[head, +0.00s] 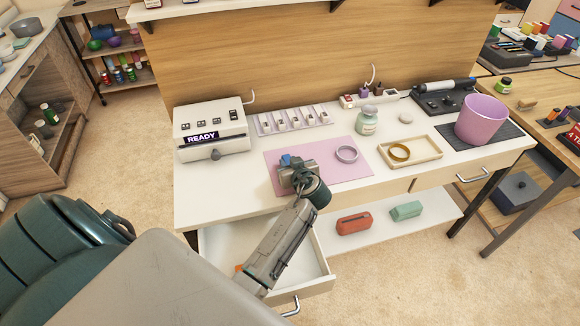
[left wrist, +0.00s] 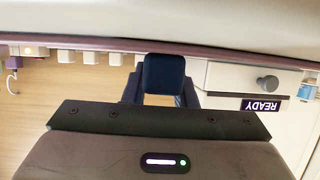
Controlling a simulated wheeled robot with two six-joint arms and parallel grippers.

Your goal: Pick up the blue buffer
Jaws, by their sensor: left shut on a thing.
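The blue buffer (head: 286,159) is a small blue block over the left part of the pink mat (head: 277,189) on the white table. My left gripper (head: 290,167) reaches in from the front and is shut on it. In the left wrist view the buffer (left wrist: 165,72) shows as a dark blue block between the two fingers of my left gripper (left wrist: 161,90). I cannot tell whether the buffer touches the mat, as the gripper covers its lower side. My right gripper is not in view.
A white machine (head: 212,132) marked READY stands at left, a rack (head: 292,120) behind. A grey-violet ring (head: 347,154), a tray (head: 436,153) with a gold ring, a jar (head: 366,124) and a pink bucket (head: 482,120) are to the right. An open drawer (head: 316,284) juts out below my arm.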

